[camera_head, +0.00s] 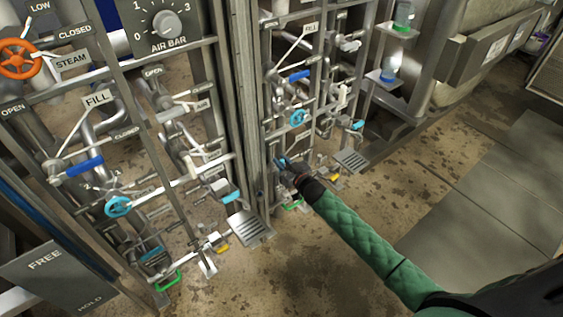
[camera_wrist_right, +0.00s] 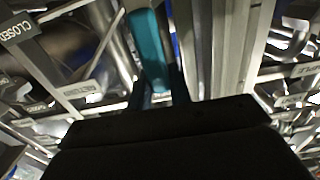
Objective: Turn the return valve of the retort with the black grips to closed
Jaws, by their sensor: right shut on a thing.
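My right gripper (camera_head: 284,166) reaches in at the lower left of the farther valve panel. It is shut on a teal valve handle (camera_wrist_right: 149,50), which stands between its two dark fingers in the wrist view. In the head view only a small teal bit shows at the fingertips, and the hand hides the rest. I cannot read a label for this valve. A CLOSED plate (camera_wrist_right: 16,31) shows at upper left in the wrist view, apart from the handle. Black grips on the retort cannot be made out. My left gripper is not in view.
The nearer panel has an orange handwheel (camera_head: 17,59), a blue lever (camera_head: 84,166) and a light-blue wheel (camera_head: 118,206). A grey post (camera_head: 243,110) divides the panels. Metal pedals (camera_head: 250,228) stick out low. The floor (camera_head: 330,265) on the right is clear.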

